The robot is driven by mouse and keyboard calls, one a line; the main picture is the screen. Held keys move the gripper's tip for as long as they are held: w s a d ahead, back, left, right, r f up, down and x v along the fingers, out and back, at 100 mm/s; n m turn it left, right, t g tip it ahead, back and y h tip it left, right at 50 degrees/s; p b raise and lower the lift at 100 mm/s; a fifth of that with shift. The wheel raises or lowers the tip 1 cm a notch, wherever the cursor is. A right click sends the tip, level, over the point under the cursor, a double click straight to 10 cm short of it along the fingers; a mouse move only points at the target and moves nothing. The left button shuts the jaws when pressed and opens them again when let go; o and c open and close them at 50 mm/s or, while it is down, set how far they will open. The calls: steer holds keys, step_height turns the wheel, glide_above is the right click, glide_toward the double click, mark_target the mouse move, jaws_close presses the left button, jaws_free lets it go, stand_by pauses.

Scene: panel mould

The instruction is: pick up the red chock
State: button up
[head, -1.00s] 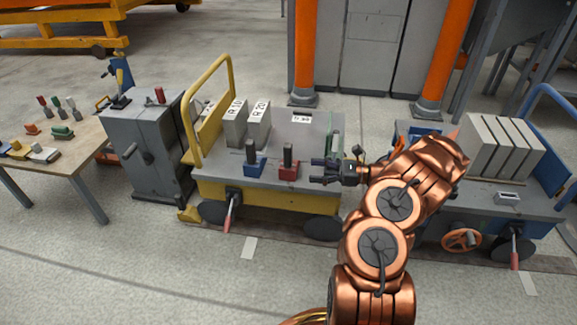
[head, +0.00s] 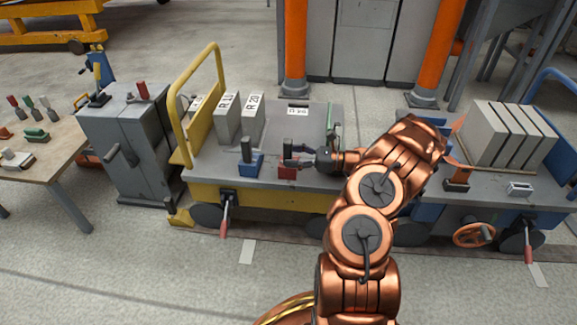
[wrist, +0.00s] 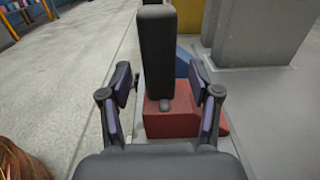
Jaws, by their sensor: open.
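The red chock (head: 287,173) stands on the grey deck of the yellow cart, with a dark upright handle. In the wrist view the red chock (wrist: 172,121) is straight ahead, its black handle (wrist: 157,50) rising between my fingers. My gripper (head: 296,158) is at the chock's right side in the head view and hides part of it. In the wrist view my gripper (wrist: 162,92) is open, one finger on each side of the handle line, with gaps on both sides. Whether the handle is fully between the fingertips is hard to tell.
A blue chock (head: 249,165) with a dark handle stands just left of the red one. Grey blocks (head: 228,118) stand behind it, near the yellow rail (head: 180,120).

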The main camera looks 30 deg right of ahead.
steer(key=shift+x, duration=1)
steer(key=shift+c, duration=0.4)
jaws_close()
